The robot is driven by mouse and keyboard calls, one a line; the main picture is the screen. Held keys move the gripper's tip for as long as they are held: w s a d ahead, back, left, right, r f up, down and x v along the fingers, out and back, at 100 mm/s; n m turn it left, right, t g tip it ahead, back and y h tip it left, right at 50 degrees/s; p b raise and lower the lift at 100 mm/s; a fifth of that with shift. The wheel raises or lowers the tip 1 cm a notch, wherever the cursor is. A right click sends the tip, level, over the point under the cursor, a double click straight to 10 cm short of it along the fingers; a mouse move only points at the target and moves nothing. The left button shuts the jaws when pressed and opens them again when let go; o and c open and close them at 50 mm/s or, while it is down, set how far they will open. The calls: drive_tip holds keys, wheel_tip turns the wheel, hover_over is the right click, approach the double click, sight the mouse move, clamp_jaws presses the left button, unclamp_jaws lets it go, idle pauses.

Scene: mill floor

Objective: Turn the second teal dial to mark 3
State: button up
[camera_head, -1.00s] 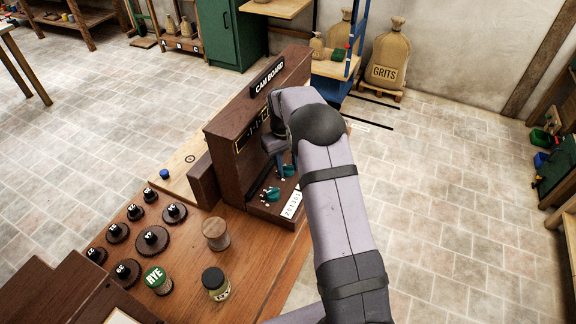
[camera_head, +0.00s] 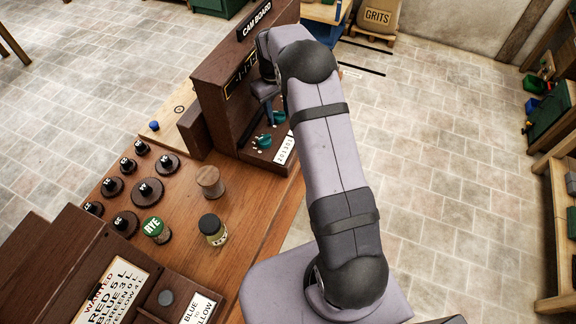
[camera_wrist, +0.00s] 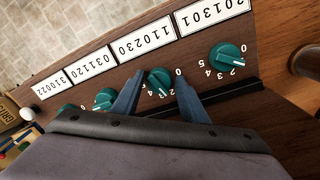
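The cam board (camera_head: 225,80) is a dark wooden stand with teal dials along its ledge. In the wrist view a row of teal dials shows: one at right (camera_wrist: 228,56), one in the middle (camera_wrist: 160,80), and one further left (camera_wrist: 104,98); another is partly hidden. My gripper (camera_wrist: 160,72) points down with its blue fingers apart, one on each side of the middle dial. Small gaps seem to show, so contact is unclear. The middle dial's white pointer setting is hard to read. In the head view my gripper (camera_head: 268,112) is partly hidden by my arm; a near dial (camera_head: 263,140) shows.
Upside-down number cards (camera_wrist: 145,41) line the ledge beside the dials. On the bench stand several dark knobbed discs (camera_head: 147,191), a wooden cylinder (camera_head: 210,184), a jar (camera_head: 212,230) and a green-topped RYE tin (camera_head: 155,229). A grits sack (camera_head: 377,17) stands behind on a pallet.

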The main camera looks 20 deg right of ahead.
sight(281, 116)
drive_tip(key=n+p, duration=0.1)
drive_tip(key=n, duration=0.5)
drive_tip(key=shift+d+r, duration=0.1)
drive_tip(key=shift+d, duration=0.05)
drive_tip(key=n+p, duration=0.1)
drive_tip(key=n, duration=0.2)
drive_tip(key=n+p, duration=0.1)
drive_tip(key=n, duration=0.3)
drive_tip(key=shift+d+t+y+p, duration=0.1)
drive_tip(key=shift+t+y+p, duration=0.2)
drive_tip(key=shift+p, duration=0.05)
drive_tip(key=r+b, duration=0.3)
drive_tip(key=r, duration=0.4)
drive_tip(key=shift+s+r+b, duration=0.15)
drive_tip(key=shift+s+b, duration=0.05)
drive_tip(key=shift+b, duration=0.2)
drive_tip(key=s+a+m, duration=0.3)
drive_tip(key=s+m, duration=0.2)
drive_tip(key=s, duration=0.4)
drive_tip(key=s+a+m, duration=0.2)
drive_tip(key=s+m, duration=0.3)
drive_tip(key=s, duration=0.5)
drive_tip(key=s+a+m, duration=0.3)
drive_tip(key=s+m, duration=0.2)
drive_tip(key=s, duration=0.5)
drive_tip(key=shift+a+f+g, duration=0.2)
drive_tip(key=shift+a+g, duration=0.1)
drive_tip(key=shift+g, duration=0.1)
